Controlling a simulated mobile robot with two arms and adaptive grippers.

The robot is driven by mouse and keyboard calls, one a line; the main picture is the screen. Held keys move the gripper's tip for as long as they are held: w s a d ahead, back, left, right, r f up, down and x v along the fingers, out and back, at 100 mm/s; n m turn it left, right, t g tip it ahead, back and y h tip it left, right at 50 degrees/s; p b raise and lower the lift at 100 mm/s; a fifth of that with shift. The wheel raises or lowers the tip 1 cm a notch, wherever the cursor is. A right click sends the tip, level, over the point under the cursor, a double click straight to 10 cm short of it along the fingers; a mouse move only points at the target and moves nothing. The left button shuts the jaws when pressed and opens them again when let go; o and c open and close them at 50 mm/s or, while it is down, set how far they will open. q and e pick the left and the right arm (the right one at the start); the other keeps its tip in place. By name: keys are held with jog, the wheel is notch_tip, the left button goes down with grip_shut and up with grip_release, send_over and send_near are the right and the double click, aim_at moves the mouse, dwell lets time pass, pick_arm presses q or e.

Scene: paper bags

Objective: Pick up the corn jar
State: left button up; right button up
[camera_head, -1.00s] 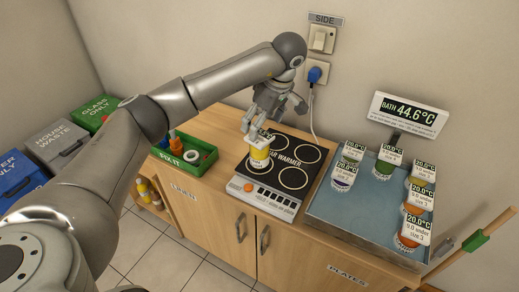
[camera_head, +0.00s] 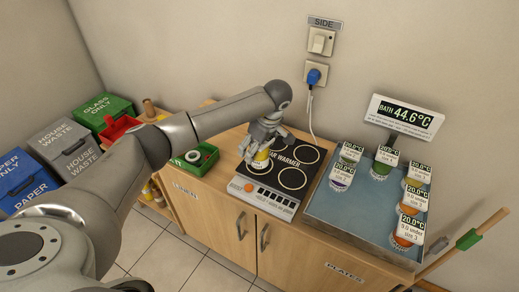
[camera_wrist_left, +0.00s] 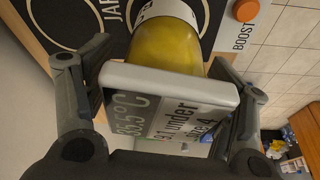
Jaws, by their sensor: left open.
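A jar with yellow contents (camera_head: 261,156), which looks like the corn jar, stands on the left front ring of the black jar warmer (camera_head: 290,178). My left gripper (camera_head: 260,143) is over the jar from above and hides its top. In the left wrist view, the yellow jar (camera_wrist_left: 165,52) and its white display tag (camera_wrist_left: 170,97), reading 35.5°C and "9.1 under size 4", lie between the fingers of my left gripper (camera_wrist_left: 165,85). The fingers are apart, one on each side of the tag. I cannot tell whether either touches it. My right gripper is out of view.
A blue bath tray (camera_head: 345,213) with several tagged jars stands to the right. A green box (camera_head: 197,170) with small items is left of the warmer. An orange knob (camera_head: 249,188) is on the warmer's front. A wall socket with a blue plug (camera_head: 313,76) is behind.

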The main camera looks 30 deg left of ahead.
pick_arm(q)
jog(key=c, duration=1.2)
jog(key=shift+c, duration=0.7)
jog(key=shift+r, duration=0.2)
